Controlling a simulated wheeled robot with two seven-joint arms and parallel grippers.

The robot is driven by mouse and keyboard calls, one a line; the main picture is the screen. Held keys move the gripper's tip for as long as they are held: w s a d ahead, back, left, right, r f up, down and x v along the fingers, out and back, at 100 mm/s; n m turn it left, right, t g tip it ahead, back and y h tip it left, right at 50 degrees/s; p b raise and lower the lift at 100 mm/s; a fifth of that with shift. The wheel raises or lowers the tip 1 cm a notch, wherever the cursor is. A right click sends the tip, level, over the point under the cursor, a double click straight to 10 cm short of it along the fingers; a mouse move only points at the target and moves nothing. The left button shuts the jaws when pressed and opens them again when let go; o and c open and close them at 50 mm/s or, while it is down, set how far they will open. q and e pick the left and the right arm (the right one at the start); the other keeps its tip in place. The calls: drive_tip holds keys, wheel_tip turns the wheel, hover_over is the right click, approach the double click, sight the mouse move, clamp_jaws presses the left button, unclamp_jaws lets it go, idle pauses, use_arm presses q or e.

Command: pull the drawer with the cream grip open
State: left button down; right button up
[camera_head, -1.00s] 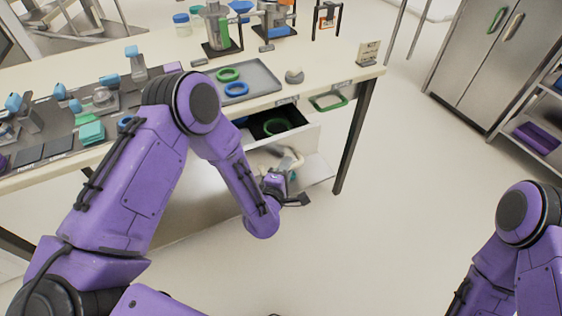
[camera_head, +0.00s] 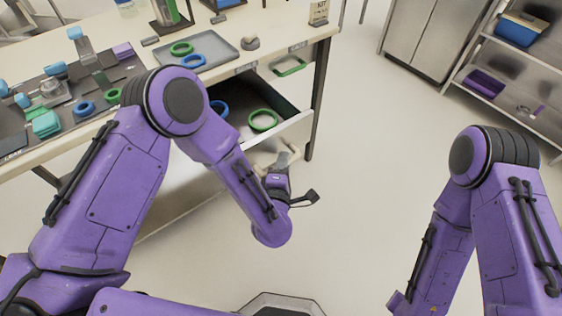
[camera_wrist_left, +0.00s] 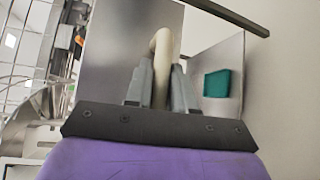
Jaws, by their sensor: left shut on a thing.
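The drawer (camera_head: 292,133) under the workbench's right end stands well out, showing its dark inside. Its cream grip (camera_head: 290,157) is on the front face, partly hidden by my gripper. My left gripper (camera_head: 277,172) is at the grip, with its fingers largely hidden by the wrist in the head view. In the left wrist view, the fingers (camera_wrist_left: 161,85) are closed around the cream grip (camera_wrist_left: 162,44), in front of a grey metal panel. My right gripper is outside both views; only the right arm shows.
A green ring (camera_head: 263,120) and a blue ring (camera_head: 218,108) lie in the drawer. A separate green grip (camera_head: 288,66) is at the bench's right end. The bench top (camera_head: 245,22) holds a grey tray (camera_head: 211,48). Open floor lies to the right, before steel shelves (camera_head: 465,72).

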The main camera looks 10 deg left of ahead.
use_arm(q)
drive_tip(key=c, duration=1.1)
unclamp_jaws()
drive_tip(key=shift+s, duration=0.1)
drive_tip(key=s+r+b, duration=0.1)
drive_tip(key=s, duration=0.9)
drive_tip(key=shift+s+r, duration=0.15)
drive_tip(key=shift+r, duration=0.05)
